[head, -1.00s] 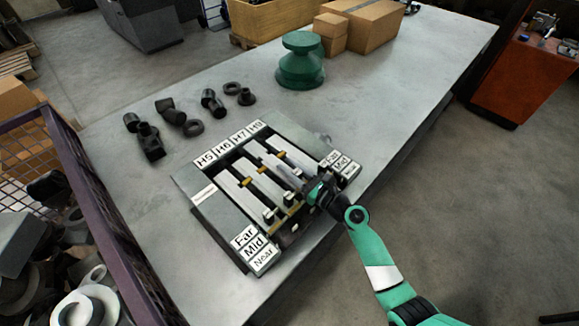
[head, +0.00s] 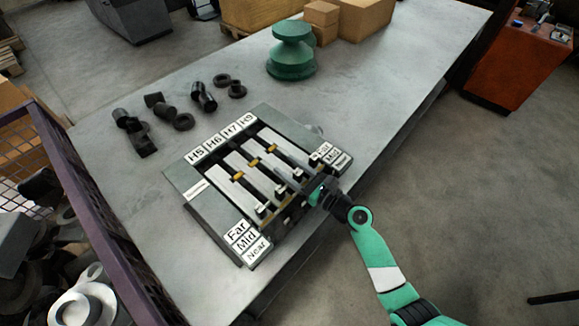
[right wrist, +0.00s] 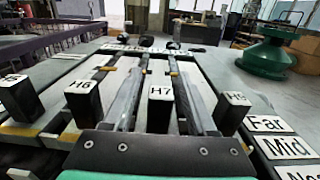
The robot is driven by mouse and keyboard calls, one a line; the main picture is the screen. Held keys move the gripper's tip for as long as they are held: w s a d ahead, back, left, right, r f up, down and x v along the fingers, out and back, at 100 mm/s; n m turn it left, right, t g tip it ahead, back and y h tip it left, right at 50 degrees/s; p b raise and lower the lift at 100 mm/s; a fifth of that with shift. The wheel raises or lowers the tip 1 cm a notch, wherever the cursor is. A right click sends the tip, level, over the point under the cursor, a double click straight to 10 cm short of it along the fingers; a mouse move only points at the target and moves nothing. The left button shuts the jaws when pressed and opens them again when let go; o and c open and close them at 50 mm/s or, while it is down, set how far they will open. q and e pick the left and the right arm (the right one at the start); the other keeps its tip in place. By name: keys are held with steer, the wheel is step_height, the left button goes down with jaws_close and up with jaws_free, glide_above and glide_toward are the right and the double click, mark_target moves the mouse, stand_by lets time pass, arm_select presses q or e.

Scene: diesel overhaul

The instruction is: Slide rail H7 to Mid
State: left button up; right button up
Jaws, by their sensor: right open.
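The slide fixture (head: 195,205) lies on the workbench with H5, H6, H7 and H9 labels along its back edge. Far, Mid and Near labels stand at both sides. The rail H7 handle (right wrist: 160,107), a black block with a white top, stands at the near end; the handle (head: 298,175) also shows in the head view. My right gripper (right wrist: 158,72) is open, one finger on each side of the H7 handle, with visible gaps. In the head view my right gripper (head: 311,189) is at the fixture's near edge. My left gripper is out of view.
The H6 handle (right wrist: 83,102) and the rightmost handle (right wrist: 233,113) stand close outside my fingers. Dark loose parts (head: 183,121) and a green round stand (head: 291,55) sit farther back on the bench. A purple mesh bin (head: 75,190) is at left.

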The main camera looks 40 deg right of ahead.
steer(key=s+d+p, duration=0.1)
steer(key=s, duration=1)
steer(key=shift+s+d+p, duration=0.25)
steer(key=shift+d+p, duration=0.05)
steer(key=shift+p, duration=0.05)
